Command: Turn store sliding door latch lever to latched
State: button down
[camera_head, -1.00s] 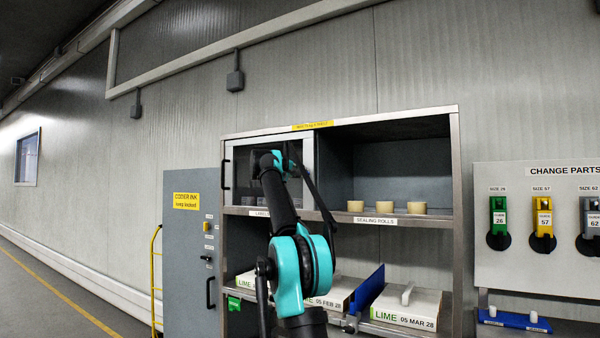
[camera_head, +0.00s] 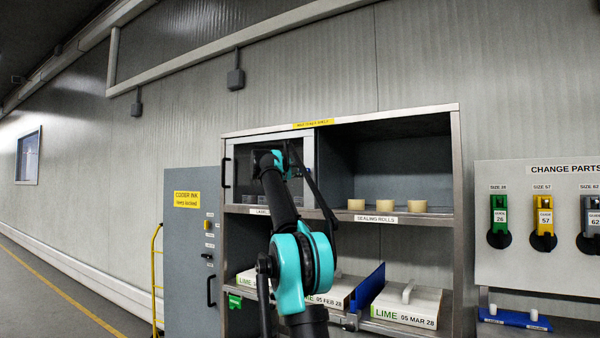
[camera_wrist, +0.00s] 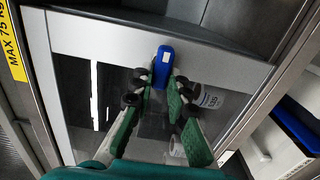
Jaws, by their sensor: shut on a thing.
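The store sliding door (camera_head: 308,152) is a pale-framed glass door at the cabinet's upper left in the head view. Its light frame (camera_wrist: 90,36) crosses the top of the wrist view. The blue latch lever (camera_wrist: 163,62) sits on this frame, its length running nearly up and down the picture with a slight tilt. My gripper (camera_wrist: 161,86) has its green-padded fingers on either side of the lever's lower end and is shut on it. In the head view my arm hides the lever and the fingertips.
Behind the glass stand white rolls or tubs (camera_wrist: 208,98). The cabinet's open right bay holds tan sealing rolls (camera_head: 390,206). White lime boxes (camera_head: 408,308) and a blue divider (camera_head: 367,287) are on the lower shelf. A grey ink cabinet (camera_head: 188,265) stands left, a change-parts board (camera_head: 540,270) right.

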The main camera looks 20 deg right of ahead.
jog(key=c, duration=1.5)
grip_release()
jog(key=shift+a, duration=0.15)
jog(key=v, duration=1.1)
jog(key=shift+s+a, duration=0.25)
jog(key=shift+s, duration=0.1)
